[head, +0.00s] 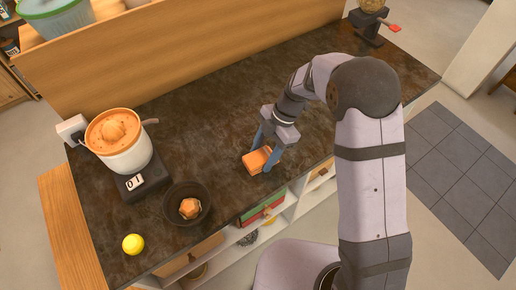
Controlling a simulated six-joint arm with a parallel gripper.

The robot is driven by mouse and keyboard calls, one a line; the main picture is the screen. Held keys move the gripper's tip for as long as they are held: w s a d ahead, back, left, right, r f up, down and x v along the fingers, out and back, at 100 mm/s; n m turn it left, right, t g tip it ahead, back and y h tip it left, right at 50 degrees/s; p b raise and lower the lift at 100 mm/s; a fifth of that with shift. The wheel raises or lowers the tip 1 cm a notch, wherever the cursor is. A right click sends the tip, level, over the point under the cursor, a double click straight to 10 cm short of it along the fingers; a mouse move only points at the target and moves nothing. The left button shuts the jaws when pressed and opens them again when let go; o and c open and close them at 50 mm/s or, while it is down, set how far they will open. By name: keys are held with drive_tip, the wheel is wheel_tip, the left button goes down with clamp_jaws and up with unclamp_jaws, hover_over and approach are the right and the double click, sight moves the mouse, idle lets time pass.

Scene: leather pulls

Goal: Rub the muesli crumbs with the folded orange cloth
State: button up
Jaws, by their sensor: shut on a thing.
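The folded orange cloth (254,162) is at the front part of the dark countertop, right of the dark bowl. My gripper (267,155) reaches down to it from the upper right, with blue fingers shut on the cloth. The cloth is at or just above the counter surface; I cannot tell whether it touches. I cannot make out the muesli crumbs on the mottled dark counter; they may be too small to see or hidden under the cloth or gripper.
A dark bowl (170,212) holds an orange-brown item (190,208). A yellow ball-like item (133,244) lies near the front left. A white pot-like appliance with an orange top (118,135) stands at the left. The countertop (215,110) behind the cloth is clear.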

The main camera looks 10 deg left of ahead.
drive_tip(key=shift+s+d+f, duration=0.1)
drive_tip(key=shift+s+d, duration=0.5)
drive_tip(key=shift+d, duration=0.05)
drive_tip(key=shift+s+d+r, duration=0.1)
drive_tip(key=shift+s+r, duration=0.05)
drive_tip(key=shift+r, duration=0.2)
drive_tip(key=shift+r+p, duration=1.85)
drive_tip(key=shift+r, duration=2)
drive_tip(key=shift+f, duration=0.1)
